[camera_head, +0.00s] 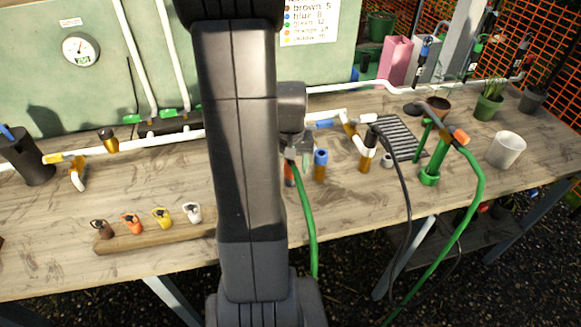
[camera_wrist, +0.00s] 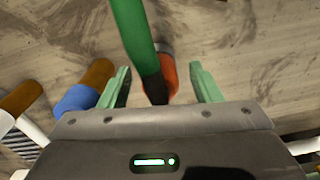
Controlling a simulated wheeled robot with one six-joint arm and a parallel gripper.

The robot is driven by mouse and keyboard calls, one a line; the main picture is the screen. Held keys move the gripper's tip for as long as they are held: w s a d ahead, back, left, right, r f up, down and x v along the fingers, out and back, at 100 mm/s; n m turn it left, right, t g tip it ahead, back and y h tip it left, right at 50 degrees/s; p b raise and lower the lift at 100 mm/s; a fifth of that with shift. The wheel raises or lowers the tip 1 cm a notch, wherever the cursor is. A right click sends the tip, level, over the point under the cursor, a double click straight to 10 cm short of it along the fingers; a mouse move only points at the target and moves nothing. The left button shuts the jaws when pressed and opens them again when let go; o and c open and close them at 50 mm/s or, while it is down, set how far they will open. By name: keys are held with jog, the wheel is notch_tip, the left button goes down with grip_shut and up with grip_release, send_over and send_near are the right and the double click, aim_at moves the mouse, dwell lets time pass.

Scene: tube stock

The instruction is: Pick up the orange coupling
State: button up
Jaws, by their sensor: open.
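An orange coupling (camera_wrist: 170,76) lies between the two green fingers of my gripper (camera_wrist: 160,78) in the wrist view. A green hose with a dark end passes in front of it and covers its left part. The fingers are apart on either side, with visible gaps, and do not grip it. In the head view a sliver of orange (camera_head: 289,174) shows beside the green hose (camera_head: 308,220), just right of my arm; my arm hides most of the gripper. Another orange fitting (camera_head: 132,223) sits on the wooden strip at the left.
A blue-topped brown fitting (camera_head: 320,165) stands close to the right; in the wrist view its blue part (camera_wrist: 75,101) is near the left finger. A wooden strip (camera_head: 150,238) holds several coloured fittings. A green stand (camera_head: 431,172) and white cup (camera_head: 506,149) are farther right.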

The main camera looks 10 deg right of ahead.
jog(key=shift+f, duration=0.2)
jog(key=c, duration=1.1)
notch_tip(320, 180, up, 10)
jog(key=shift+r, duration=0.1)
jog(key=shift+r+p, duration=1.95)
jog(key=shift+r, duration=0.5)
